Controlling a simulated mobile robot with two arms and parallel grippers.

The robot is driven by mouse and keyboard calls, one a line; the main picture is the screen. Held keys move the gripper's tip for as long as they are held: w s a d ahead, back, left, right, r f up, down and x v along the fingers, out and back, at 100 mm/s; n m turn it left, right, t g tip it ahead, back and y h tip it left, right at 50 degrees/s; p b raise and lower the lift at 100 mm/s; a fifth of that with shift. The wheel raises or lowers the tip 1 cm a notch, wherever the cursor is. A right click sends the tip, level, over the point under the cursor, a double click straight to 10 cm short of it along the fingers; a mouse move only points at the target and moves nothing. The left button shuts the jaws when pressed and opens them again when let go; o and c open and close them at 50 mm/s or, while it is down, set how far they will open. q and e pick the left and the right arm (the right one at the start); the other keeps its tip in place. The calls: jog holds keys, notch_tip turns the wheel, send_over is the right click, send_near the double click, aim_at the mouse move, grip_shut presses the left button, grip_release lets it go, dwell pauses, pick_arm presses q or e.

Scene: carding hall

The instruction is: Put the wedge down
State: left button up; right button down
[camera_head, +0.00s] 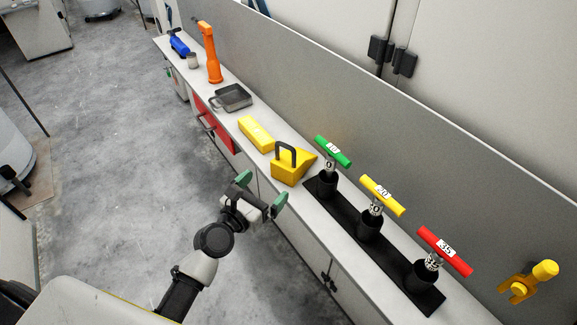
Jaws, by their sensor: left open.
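The yellow wedge (291,170) with a dark handle (284,153) rests on the narrow white counter (323,213), just left of the black tool rack. My left gripper (262,189) is open and empty, with green fingertips. It is in front of the counter's edge, a little below and to the left of the wedge in the picture, apart from it. My right gripper is not in view.
A yellow block (256,134), a dark tray (233,97), an orange tool (210,54) and a blue object (179,46) stand further along the counter. A black rack (345,220) holds green, yellow and red T-handles. A grey panel (330,95) backs the counter.

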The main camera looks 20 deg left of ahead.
aim_at(289, 159)
pick_arm(q)
jog(key=shift+n, duration=0.3)
jog(key=x, duration=1.1)
jog(key=shift+r+p, duration=0.1)
jog(key=shift+p, duration=0.25)
jog(key=shift+a, duration=0.1)
jog(key=shift+c, duration=0.3)
jog(key=c, duration=1)
jog(key=shift+r, duration=0.1)
jog(key=shift+c, duration=0.9)
